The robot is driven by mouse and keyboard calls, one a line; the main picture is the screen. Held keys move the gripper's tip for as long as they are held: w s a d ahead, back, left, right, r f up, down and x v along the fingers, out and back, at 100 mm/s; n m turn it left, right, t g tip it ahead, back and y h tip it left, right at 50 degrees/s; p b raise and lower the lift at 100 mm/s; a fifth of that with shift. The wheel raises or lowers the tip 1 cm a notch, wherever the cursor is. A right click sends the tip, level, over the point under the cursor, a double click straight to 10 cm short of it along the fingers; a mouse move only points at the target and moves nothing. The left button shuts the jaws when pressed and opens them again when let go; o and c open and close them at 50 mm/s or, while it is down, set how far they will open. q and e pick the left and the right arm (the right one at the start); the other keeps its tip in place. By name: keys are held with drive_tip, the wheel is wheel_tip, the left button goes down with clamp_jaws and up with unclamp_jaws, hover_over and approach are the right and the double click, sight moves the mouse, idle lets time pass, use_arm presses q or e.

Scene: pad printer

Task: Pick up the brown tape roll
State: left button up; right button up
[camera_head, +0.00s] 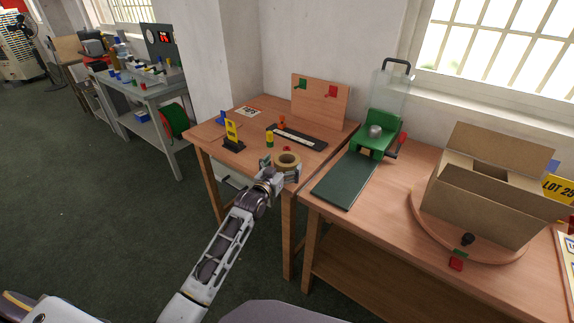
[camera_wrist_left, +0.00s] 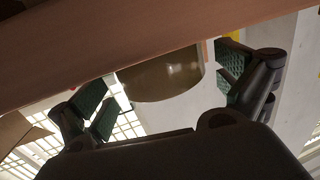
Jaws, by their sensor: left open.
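The brown tape roll (camera_head: 287,158) lies flat near the front right corner of the left wooden table (camera_head: 207,137). My left gripper (camera_head: 285,176) reaches it from the front at table height. In the left wrist view, the curved side of the tape roll (camera_wrist_left: 162,78) shows between the two green-padded fingers of the open left gripper (camera_wrist_left: 168,88). One finger is on each side, and a gap shows at the left finger. Whether the right finger touches the roll I cannot tell. My right gripper is not in view.
On the right table are a green press (camera_head: 376,138), a dark green mat (camera_head: 345,180) and an open cardboard box (camera_head: 480,195) on a round board.

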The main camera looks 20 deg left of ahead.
sight(290, 155)
use_arm(q)
drive_tip(key=shift+w+d, duration=0.1)
drive_tip(key=shift+w, duration=1.35)
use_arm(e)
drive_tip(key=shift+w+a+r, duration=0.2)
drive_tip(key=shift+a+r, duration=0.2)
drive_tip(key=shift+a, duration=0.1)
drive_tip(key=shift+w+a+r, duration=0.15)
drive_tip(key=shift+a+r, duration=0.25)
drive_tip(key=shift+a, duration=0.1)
